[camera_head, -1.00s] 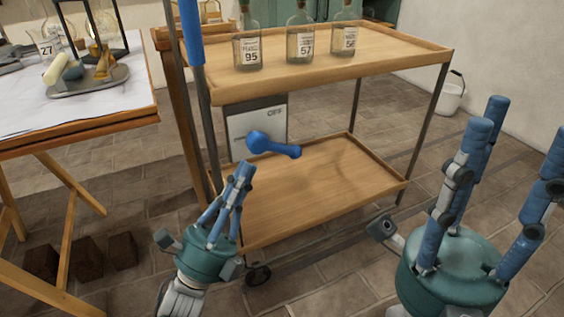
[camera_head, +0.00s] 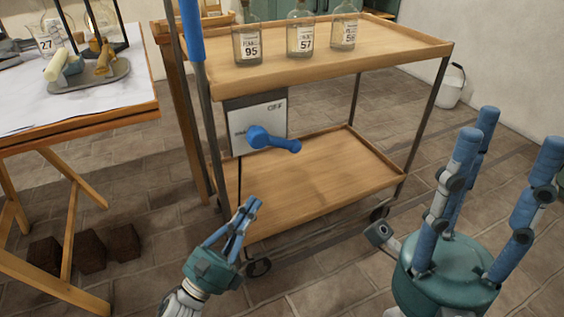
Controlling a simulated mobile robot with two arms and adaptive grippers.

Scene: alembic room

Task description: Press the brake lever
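The brake lever (camera_head: 274,141) is a blue handle with a round hub and a short arm pointing right. It sits on a pale panel (camera_head: 266,113) marked OFF at the left end of the wooden cart (camera_head: 300,195). My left gripper (camera_head: 247,212) is below and slightly left of the lever, apart from it. Its blue fingers are drawn close together with nothing visible between them. My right gripper (camera_head: 488,160) is at the right, in front of the cart, with its fingers spread and empty.
Several labelled bottles (camera_head: 300,36) stand on the cart's top shelf. A table (camera_head: 140,113) with a metal tray (camera_head: 92,78) is at the left. A bucket (camera_head: 451,88) stands by the right wall. Dark blocks (camera_head: 88,252) lie on the floor at lower left.

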